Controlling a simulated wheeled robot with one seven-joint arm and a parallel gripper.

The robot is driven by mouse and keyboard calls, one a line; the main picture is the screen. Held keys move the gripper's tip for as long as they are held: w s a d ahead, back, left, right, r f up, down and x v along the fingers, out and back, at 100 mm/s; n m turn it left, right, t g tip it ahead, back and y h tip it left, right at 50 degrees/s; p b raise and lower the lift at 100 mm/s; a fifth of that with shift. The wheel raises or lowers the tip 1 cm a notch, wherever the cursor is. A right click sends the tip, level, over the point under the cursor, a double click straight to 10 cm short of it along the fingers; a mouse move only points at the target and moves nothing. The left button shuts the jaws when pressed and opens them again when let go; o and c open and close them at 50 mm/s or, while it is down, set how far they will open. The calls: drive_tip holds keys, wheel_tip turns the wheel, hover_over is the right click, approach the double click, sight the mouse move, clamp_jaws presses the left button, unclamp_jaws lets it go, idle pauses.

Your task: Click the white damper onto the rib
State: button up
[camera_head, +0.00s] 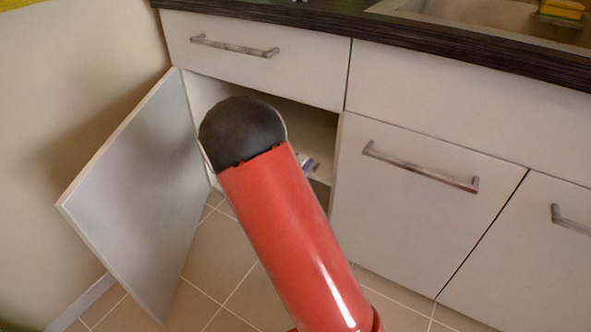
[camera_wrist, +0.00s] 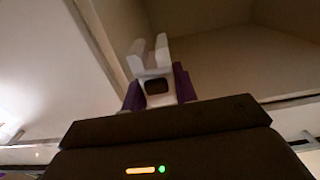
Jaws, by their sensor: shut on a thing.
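The white damper (camera_wrist: 150,62) shows in the middle of the wrist view. It has two upright prongs and a dark opening below them. My gripper (camera_wrist: 158,88) is shut on it, with a purple finger on each side. In the head view my red arm reaches into the open lower cabinet (camera_head: 312,122) and hides most of the gripper area. A small white and bluish patch shows beside the arm there, too small to tell apart. I cannot pick out the rib in either view. The damper's prongs point toward the cabinet's inside, and contact is not visible.
The cabinet door (camera_head: 140,190) hangs wide open at left, near the wall. A closed drawer (camera_head: 255,60) sits above the opening and a closed front (camera_head: 420,210) is at right. Tiled floor lies below. The wrist view shows cabinet panels (camera_wrist: 225,65) close around the gripper.

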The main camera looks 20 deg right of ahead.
drive_tip(key=b, duration=0.2)
hover_over(316, 166)
drive_tip(key=shift+f+b, duration=0.95)
drive_tip(key=shift+f, duration=0.3)
drive_tip(key=shift+f+b, duration=1.25)
drive_tip(key=shift+b, duration=0.2)
idle(2.6)
drive_tip(key=o, duration=1.1)
drive_tip(key=shift+c, duration=0.2)
drive_tip(key=v, duration=0.7)
drive_tip(key=shift+s+a+p, duration=0.3)
drive_tip(key=shift+r+p, duration=1.65)
drive_tip(key=shift+r, duration=0.65)
